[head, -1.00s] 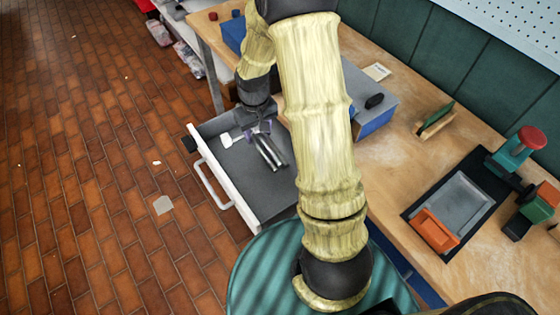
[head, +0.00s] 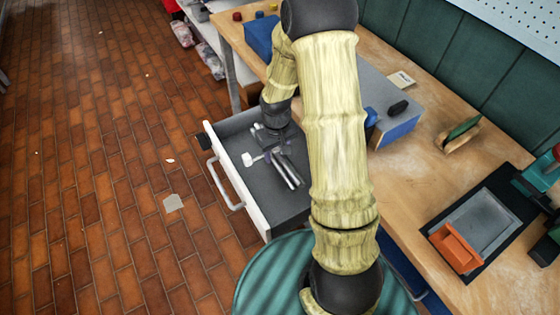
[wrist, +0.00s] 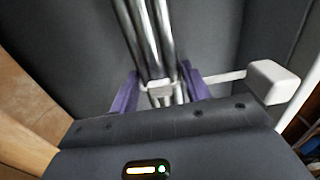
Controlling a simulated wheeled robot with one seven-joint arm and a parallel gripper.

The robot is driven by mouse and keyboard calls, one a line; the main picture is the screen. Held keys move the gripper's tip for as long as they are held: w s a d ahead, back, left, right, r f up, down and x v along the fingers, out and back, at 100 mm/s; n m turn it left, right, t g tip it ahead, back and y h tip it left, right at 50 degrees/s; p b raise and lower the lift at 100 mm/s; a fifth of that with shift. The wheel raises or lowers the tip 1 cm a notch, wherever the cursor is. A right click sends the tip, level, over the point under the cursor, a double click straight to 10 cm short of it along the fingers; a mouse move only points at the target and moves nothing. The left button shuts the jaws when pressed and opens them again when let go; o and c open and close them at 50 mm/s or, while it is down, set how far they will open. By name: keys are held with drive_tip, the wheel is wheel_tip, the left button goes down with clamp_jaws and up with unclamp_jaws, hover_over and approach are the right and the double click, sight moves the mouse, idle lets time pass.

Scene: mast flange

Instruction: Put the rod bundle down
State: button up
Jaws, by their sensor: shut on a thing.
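The rod bundle (head: 288,172) is a few shiny metal rods side by side, in or just over the open grey-lined drawer (head: 246,194). In the wrist view the rod bundle (wrist: 150,35) runs away from my gripper (wrist: 160,90), whose purple fingers are shut on it from both sides. A pale band with a white block-ended tag (wrist: 272,80) sits at the grip. In the head view my gripper (head: 276,148) reaches down into the drawer. I cannot tell whether the rods touch the drawer floor.
The drawer's white front and handle (head: 222,187) face the brick floor (head: 110,200).

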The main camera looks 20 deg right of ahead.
sight(277, 151)
drive_tip(key=shift+f, duration=0.8)
drive_tip(key=shift+f, duration=1.9)
drive_tip(key=shift+f+b, duration=0.15)
drive_tip(key=shift+b, duration=0.15)
drive_tip(key=o, duration=1.5)
wheel_tip(277, 151, up, 12)
drive_tip(key=shift+r+p, duration=0.2)
drive_tip(key=shift+p, duration=0.45)
